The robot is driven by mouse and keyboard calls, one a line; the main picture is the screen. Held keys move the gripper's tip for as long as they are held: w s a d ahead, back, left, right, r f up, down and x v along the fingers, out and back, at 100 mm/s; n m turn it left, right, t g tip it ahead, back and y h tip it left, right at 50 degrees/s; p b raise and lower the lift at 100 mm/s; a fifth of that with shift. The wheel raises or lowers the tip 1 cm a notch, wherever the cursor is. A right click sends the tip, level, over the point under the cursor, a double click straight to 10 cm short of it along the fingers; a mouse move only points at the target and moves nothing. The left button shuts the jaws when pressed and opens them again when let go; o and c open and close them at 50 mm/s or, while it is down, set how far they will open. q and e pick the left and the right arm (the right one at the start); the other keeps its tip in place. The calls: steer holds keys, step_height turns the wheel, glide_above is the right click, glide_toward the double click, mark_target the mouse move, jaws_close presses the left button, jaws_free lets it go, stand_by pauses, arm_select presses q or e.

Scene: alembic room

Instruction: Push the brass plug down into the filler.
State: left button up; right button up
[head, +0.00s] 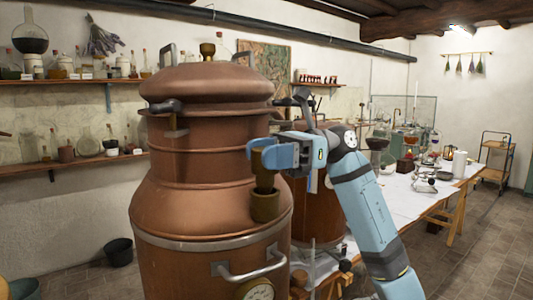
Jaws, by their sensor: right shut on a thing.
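The big copper still (185,212) stands upright in the left half of the head view. The filler (265,208), a short dark brass cup, sticks up from its shoulder on the right. The brass plug (264,178) is upright directly above the filler, and its lower end meets the filler's mouth. I cannot tell how deep it sits. My right gripper (262,155) reaches in from the right and is shut on the upper part of the plug, hiding some of it. My left gripper is not in view.
A second copper vessel (318,215) stands close behind my right gripper. A curved metal handle (250,272) and a gauge (258,291) sit below the filler. A long white-topped table (410,196) with glassware is at the right.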

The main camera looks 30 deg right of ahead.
mark_target(267, 174)
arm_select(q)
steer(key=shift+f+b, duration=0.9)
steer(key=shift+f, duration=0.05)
arm_select(e)
steer(key=shift+f, duration=0.95)
stand_by(0.7)
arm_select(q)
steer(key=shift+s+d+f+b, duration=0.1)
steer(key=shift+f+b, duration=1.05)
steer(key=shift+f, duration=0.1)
arm_select(e)
steer(key=shift+f, duration=0.85)
stand_by(0.7)
steer(key=o, duration=1.1)
steer(key=shift+c, duration=0.2)
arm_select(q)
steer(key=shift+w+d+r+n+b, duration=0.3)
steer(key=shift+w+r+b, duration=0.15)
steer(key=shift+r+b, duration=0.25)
arm_select(e)
steer(key=d, duration=1.3)
steer(key=shift+d+r, duration=0.15)
steer(key=shift+d, duration=0.25)
